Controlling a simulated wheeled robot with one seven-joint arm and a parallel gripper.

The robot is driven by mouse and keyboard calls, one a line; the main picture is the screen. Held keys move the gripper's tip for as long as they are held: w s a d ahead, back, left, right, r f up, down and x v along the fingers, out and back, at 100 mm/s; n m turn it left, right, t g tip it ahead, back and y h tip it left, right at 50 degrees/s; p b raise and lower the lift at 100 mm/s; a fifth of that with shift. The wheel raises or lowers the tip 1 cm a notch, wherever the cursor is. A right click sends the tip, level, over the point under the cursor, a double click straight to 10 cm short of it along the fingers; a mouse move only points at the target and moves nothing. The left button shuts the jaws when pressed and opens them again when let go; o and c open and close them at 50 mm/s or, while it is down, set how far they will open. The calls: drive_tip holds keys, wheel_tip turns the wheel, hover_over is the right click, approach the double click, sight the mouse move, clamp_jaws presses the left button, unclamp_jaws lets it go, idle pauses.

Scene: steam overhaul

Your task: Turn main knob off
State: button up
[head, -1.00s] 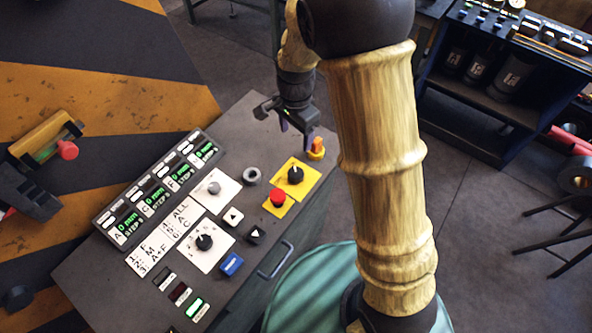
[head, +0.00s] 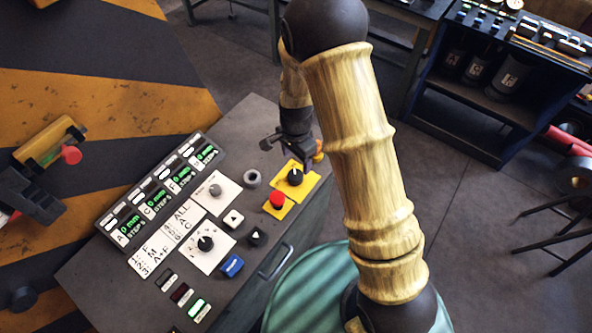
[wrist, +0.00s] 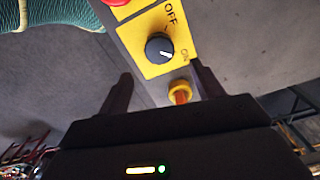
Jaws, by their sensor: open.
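The main knob (head: 294,176) is a black dial on a yellow plate near the panel's right end. In the wrist view the knob (wrist: 159,48) shows with OFF and ON printed on the plate; its white mark points toward the ON side. My gripper (head: 287,160) is just beyond the knob in the head view, partly behind my arm. In the wrist view my gripper (wrist: 160,85) has its two dark fingers apart with nothing between them, and the knob lies ahead of the gap, apart from the fingers.
A red button (head: 277,200) sits on yellow beside the knob. An orange and yellow knob (wrist: 180,92) is close to the right finger. White plates with dials (head: 206,243), a blue button (head: 231,265) and a display unit (head: 160,190) fill the panel's left.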

sight(296, 174)
wheel_tip(296, 174, down, 8)
drive_tip(key=shift+r+p, duration=0.1)
drive_tip(key=shift+p, duration=0.7)
drive_tip(key=c, duration=1)
